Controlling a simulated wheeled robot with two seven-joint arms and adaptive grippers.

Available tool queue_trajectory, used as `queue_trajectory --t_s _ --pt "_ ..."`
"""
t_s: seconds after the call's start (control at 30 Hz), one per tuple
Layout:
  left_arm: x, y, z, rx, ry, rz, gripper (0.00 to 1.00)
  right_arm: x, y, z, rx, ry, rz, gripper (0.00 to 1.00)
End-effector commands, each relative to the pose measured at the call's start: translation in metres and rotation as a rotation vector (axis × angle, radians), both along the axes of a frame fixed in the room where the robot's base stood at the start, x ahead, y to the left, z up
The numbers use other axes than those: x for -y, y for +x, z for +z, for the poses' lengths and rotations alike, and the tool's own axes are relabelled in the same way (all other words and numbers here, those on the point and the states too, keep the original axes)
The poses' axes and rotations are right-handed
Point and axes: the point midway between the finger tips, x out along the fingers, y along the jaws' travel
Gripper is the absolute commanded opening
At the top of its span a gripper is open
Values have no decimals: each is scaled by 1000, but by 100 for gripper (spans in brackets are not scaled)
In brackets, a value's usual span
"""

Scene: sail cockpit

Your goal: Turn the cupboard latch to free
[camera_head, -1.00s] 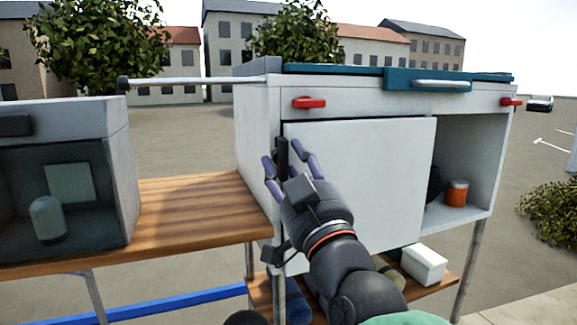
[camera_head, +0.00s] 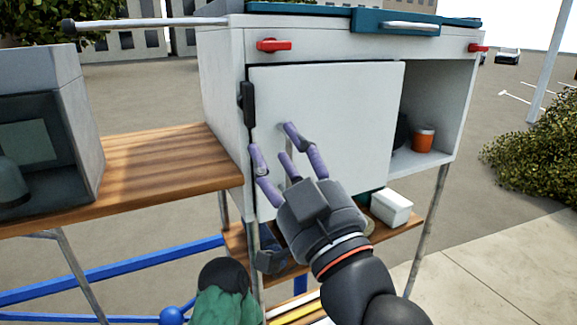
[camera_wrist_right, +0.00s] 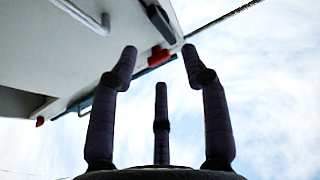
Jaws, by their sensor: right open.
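The white cupboard door (camera_head: 330,130) is flat in the cabinet front. The black latch (camera_head: 248,103) is a short bar standing upright at the door's upper left edge. In the right wrist view a black part that looks like the latch (camera_wrist_right: 160,22) is beyond the fingertips. My right gripper (camera_head: 273,145) is open and empty, with purple fingers spread in front of the door. In the head view it is just below and right of the latch, apart from it. The right wrist view also shows its open fingers (camera_wrist_right: 160,58). My left gripper is not in view.
A red knob (camera_head: 273,45) is above the latch, and a second red one (camera_head: 478,48) is farther right. A wooden side shelf (camera_head: 160,165) joins the cabinet at left. An orange jar (camera_head: 424,139) stands in the open compartment. A white box (camera_head: 391,208) sits on the lower shelf.

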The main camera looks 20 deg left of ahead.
Motion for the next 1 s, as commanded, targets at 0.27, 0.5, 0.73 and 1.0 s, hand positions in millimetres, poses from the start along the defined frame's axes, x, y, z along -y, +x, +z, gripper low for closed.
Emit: queue_trajectory --t_s 0.27,0.5,0.73,1.0 --pt "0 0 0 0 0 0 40 14 -13 -8 1 -2 0 46" --pt "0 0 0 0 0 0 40 15 -13 -9 0 -2 1 46" --pt "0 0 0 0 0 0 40 15 -13 -9 0 -2 1 46" --pt "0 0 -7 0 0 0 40 8 19 -56 -63 -58 -31 46"
